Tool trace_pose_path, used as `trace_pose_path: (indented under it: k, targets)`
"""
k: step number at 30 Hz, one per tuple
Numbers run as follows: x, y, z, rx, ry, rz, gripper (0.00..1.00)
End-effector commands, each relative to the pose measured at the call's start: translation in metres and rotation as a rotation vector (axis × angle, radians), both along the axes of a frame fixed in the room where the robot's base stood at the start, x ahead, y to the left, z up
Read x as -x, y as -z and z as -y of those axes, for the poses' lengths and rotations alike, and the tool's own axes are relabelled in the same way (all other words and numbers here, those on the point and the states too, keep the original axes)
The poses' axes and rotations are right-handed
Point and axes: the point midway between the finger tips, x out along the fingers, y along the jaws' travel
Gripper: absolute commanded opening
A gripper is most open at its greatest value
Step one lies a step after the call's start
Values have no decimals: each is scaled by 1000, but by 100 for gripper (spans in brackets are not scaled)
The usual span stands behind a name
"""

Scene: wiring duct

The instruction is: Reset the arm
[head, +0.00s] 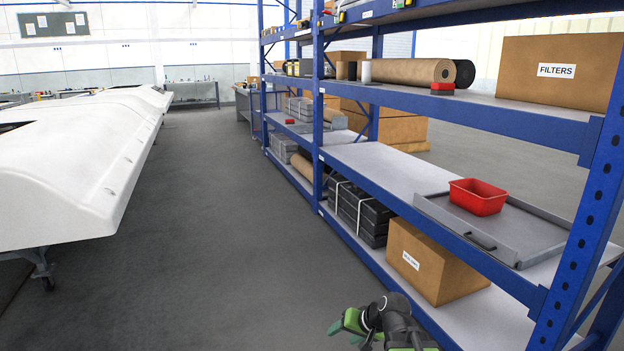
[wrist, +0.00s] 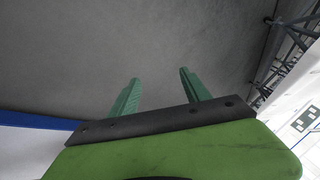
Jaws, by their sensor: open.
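My gripper shows in the wrist view (wrist: 160,92) with its two green fingers apart and nothing between them. Grey floor lies behind the fingers. In the head view, part of my green and black arm end (head: 350,322) shows at the bottom edge, right of centre, in front of the lower shelf of the blue rack.
A blue shelving rack (head: 450,115) runs along the right, bearing a grey tray (head: 530,235), a red bin (head: 477,197) and cardboard boxes (head: 425,262). A white shell-like body (head: 70,165) stands at the left. The grey floor aisle (head: 200,235) between is clear.

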Motion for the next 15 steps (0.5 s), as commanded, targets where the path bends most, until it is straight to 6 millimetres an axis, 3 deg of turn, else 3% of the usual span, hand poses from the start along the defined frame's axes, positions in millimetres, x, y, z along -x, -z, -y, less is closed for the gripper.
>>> trace_pose_path:
  k: [1,2,6,9,12,15]
  targets:
    - [20,13,-8,85,-62,-60,55]
    - [32,21,-3,141,-86,-101,55]
    - [75,41,45,349,-120,-275,55]
    - [107,45,75,468,-129,-418,55]
    - [111,5,74,460,-132,-433,55]
    - [110,-23,74,459,-132,-432,55]
